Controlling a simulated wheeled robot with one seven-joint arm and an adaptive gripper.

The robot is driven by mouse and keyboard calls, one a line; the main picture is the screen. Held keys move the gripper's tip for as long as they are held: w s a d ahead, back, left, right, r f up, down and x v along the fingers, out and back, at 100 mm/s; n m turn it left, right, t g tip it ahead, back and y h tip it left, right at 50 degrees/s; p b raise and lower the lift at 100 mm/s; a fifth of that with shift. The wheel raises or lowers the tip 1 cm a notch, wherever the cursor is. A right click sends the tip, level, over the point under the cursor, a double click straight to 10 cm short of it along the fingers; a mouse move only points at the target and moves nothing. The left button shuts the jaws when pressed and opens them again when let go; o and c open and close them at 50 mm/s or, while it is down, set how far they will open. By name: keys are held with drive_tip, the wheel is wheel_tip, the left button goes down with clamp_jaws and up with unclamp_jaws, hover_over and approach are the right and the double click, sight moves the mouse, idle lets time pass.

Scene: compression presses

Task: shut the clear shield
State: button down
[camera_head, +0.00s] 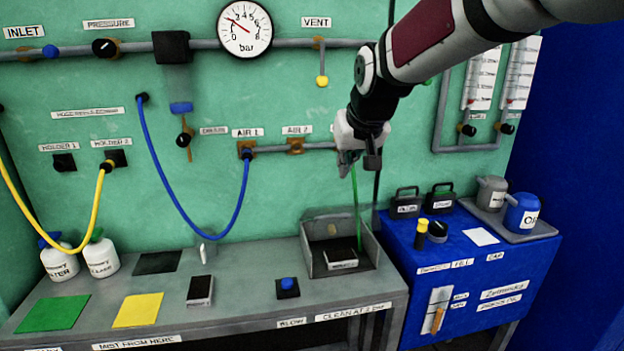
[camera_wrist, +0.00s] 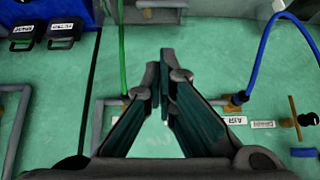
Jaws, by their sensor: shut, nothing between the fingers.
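I cannot clearly make out a clear shield in either view. A grey open-topped box (camera_head: 372,250) stands at the right end of the grey bench, above the label CLEAN AT 2 bar. A dark block with a white label (camera_head: 341,258) lies inside it. A green hose (camera_head: 356,205) hangs down into the box and also shows in the wrist view (camera_wrist: 122,60). My gripper (camera_head: 358,170) is above the box, in front of the green wall panel. In the wrist view its fingers (camera_wrist: 164,75) are closed together and empty.
A blue hose (camera_head: 160,170) and a yellow hose (camera_head: 95,215) hang left of the gripper. A blue cabinet (camera_head: 470,290) with canisters stands right of the bench. A blue button (camera_head: 287,285) sits left of the box. Grey pipes (camera_head: 310,147) cross the wall panel near the gripper.

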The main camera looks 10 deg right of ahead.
hover_over(336, 215)
wheel_tip(336, 215, down, 7)
drive_tip(key=shift+f, duration=0.15)
wheel_tip(336, 215, down, 3)
drive_tip(key=shift+f, duration=0.75)
drive_tip(key=shift+s+f+b, duration=0.4)
drive_tip(key=shift+f+b, duration=0.15)
drive_tip(key=shift+b, duration=0.05)
